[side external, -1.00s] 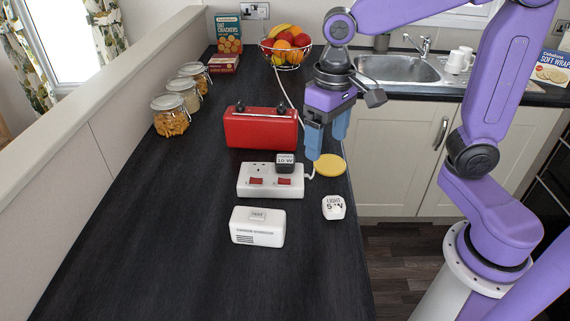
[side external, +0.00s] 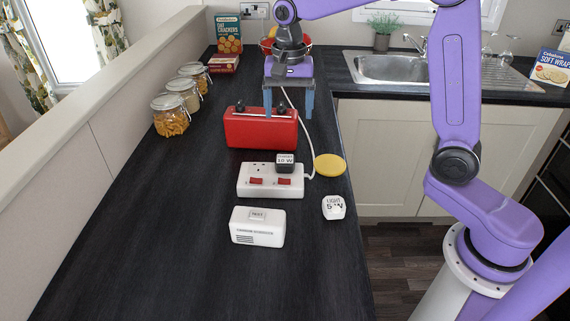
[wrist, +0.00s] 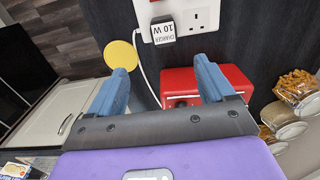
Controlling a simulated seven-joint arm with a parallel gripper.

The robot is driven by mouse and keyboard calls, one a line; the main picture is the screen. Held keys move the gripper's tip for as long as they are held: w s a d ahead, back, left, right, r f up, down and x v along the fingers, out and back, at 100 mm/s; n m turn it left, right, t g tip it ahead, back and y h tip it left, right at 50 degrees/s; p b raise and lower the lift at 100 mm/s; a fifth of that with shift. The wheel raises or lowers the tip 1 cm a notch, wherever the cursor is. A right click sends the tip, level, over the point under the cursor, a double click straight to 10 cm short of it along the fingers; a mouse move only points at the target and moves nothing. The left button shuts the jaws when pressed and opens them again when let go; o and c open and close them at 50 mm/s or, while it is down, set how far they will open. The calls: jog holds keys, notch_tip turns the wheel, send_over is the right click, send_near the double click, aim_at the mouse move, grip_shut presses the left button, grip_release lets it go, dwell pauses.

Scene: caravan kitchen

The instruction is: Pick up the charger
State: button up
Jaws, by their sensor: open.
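The charger (side external: 285,162) is a small dark block with a white top marked "CHARGER 10 W". In the wrist view the charger (wrist: 162,30) shows at the top centre, on the strip (wrist: 206,8), beyond my fingertips. My gripper (side external: 289,114) is open and empty, fingers pointing down, above the red toaster-like box (side external: 245,130) behind the strip. In the wrist view, my gripper (wrist: 160,72) has its two blue fingers wide apart.
A white alarm box (side external: 257,227), a white "LIGHT 5 W" block (side external: 333,207) and a yellow disc (side external: 330,165) lie around the strip. A white cable runs behind the charger. Jars (side external: 171,116) line the left wall.

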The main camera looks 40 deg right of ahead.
send_over(285, 158)
jog(key=f, duration=0.8)
jog(key=shift+s+d+f, duration=0.2)
jog(key=shift+d+f, duration=0.15)
jog(key=shift+w+a+f, duration=0.1)
jog(key=shift+a+f, duration=0.1)
jog(key=shift+f, duration=1.1)
jog(key=shift+w+a+f, duration=0.1)
jog(key=shift+a+f, duration=0.1)
jog(key=shift+f, duration=1.1)
jog(key=c, duration=1.1)
jog(key=shift+r, duration=0.1)
jog(key=shift+c, duration=0.2)
